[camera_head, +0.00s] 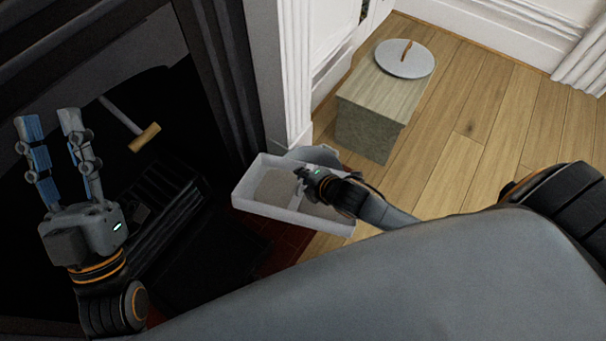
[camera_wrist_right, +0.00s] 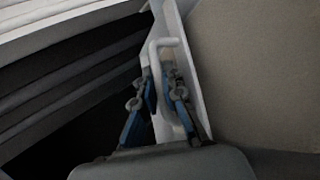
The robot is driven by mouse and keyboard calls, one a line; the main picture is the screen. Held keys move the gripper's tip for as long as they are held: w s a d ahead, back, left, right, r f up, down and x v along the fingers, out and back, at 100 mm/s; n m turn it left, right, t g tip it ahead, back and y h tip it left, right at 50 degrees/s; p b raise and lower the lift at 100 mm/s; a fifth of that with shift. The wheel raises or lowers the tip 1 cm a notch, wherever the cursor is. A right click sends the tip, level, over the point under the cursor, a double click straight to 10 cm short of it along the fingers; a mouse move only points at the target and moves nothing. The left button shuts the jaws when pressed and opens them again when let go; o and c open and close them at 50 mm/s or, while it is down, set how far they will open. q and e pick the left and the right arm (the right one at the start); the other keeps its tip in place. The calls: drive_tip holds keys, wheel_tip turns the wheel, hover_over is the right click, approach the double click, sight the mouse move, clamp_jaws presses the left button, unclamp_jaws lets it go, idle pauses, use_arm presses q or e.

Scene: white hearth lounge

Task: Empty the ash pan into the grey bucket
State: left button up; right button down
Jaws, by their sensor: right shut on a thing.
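The ash pan (camera_head: 287,213) is a pale, shallow rectangular tray with grey-brown ash (camera_head: 273,187) in it. It looks roughly level at the hearth's right edge. My right gripper (camera_head: 304,175) is at the pan and covers part of it. In the right wrist view, my right gripper (camera_wrist_right: 165,84) is shut on the pan's bent white handle (camera_wrist_right: 157,46), with ash (camera_wrist_right: 262,70) to the right. A grey curved piece (camera_head: 322,154) shows behind the pan; it may be the grey bucket, mostly hidden. My left gripper (camera_head: 50,134) is open and empty, fingers up, at the left.
A box-like block (camera_head: 378,95) on the wood floor carries a round grey lid (camera_head: 404,60) with a wooden handle. A wooden-handled tool (camera_head: 144,137) and a dark grate (camera_head: 168,195) are in the fireplace. The white surround (camera_head: 293,70) rises behind the pan. Floor at right is clear.

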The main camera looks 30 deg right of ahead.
drive_tip(key=shift+w+d+r, duration=0.1)
drive_tip(key=shift+w+r, duration=0.1)
drive_tip(key=shift+r, duration=0.05)
drive_tip(key=shift+w+d+r+g+y+p, duration=0.3)
drive_tip(key=shift+w+g+p, duration=0.1)
drive_tip(key=shift+g, duration=0.1)
drive_tip(key=shift+w+d+r+m+g+y, duration=0.2)
drive_tip(key=shift+w+d+m+g+y, duration=0.15)
drive_tip(key=shift+d+m+g+y, duration=0.05)
drive_tip(key=shift+w+d+r+m+g+y, duration=0.2)
drive_tip(key=shift+w+d+m+g+y, duration=0.1)
drive_tip(key=shift+w+d+g, duration=0.15)
drive_tip(key=shift+w+d+g+y, duration=0.35)
drive_tip(key=shift+w+g+y, duration=0.05)
drive_tip(key=shift+w+g, duration=0.1)
use_arm(q)
drive_tip(key=shift+w+d+f+g+y, duration=0.1)
drive_tip(key=shift+w+f+g+y, duration=0.3)
drive_tip(key=shift+w+f+g, duration=0.5)
drive_tip(key=shift+w, duration=0.1)
idle(0.4)
